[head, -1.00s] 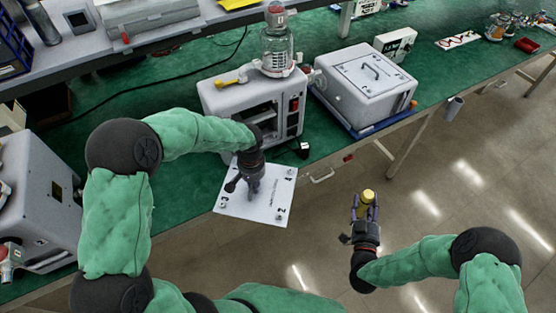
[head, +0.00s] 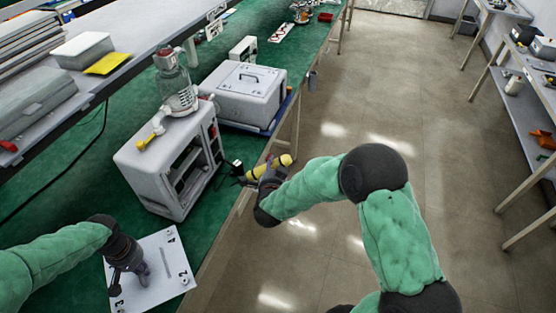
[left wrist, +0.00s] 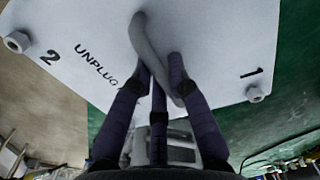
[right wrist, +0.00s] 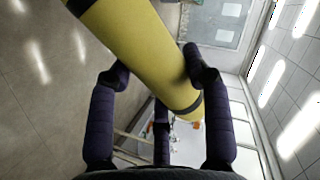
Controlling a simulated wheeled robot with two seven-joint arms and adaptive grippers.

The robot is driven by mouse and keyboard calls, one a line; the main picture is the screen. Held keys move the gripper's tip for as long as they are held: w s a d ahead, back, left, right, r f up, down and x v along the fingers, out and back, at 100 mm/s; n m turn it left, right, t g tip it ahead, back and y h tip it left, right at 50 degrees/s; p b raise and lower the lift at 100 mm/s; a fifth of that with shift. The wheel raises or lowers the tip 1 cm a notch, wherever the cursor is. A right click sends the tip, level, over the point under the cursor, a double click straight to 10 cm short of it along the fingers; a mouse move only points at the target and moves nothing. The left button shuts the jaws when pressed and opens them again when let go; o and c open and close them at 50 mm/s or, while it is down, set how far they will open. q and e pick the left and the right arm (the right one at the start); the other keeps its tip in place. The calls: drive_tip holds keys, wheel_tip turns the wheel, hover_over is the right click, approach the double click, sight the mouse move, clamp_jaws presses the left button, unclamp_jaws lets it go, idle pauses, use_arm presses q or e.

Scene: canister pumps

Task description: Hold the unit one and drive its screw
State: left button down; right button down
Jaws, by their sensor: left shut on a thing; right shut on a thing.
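A white panel (head: 170,288) with numbered corners and a screw head near corners 2 (left wrist: 17,42) and 1 (left wrist: 255,93) lies at the bench's front edge. I cannot tell whether it is the top of unit one. My left gripper (head: 143,275) is shut on its grey handle (left wrist: 150,45); "UNPLUG" is printed beside it. My right gripper (head: 270,172) is shut on a yellow cylindrical tool (head: 284,161), held apart from the panel by the bench edge, near the open-fronted white unit. The tool's body also crosses the right wrist view (right wrist: 140,45); its working tip is unclear.
The open-fronted white unit (head: 150,180) carries a clear canister (head: 176,90) and a yellow lever (head: 151,138). A white box (head: 245,85) with a handle stands behind it. A grey shelf runs along the left. The floor to the right is open.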

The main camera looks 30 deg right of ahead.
sight(279, 161)
drive_tip(key=r+m, duration=0.1)
drive_tip(key=m+g, duration=0.1)
drive_tip(key=m, duration=0.1)
drive_tip(key=d+r+m+h, duration=0.1)
drive_tip(key=m, duration=0.1)
drive_tip(key=shift+w+r+g, duration=0.15)
drive_tip(key=shift+r+g, duration=0.15)
drive_tip(key=m, duration=0.1)
drive_tip(key=r+m, duration=0.1)
drive_tip(key=m+g+h, duration=0.1)
drive_tip(key=m, duration=0.1)
drive_tip(key=shift+s+r, duration=0.15)
drive_tip(key=shift+s, duration=0.1)
drive_tip(key=shift+r, duration=0.1)
drive_tip(key=shift+s, duration=0.1)
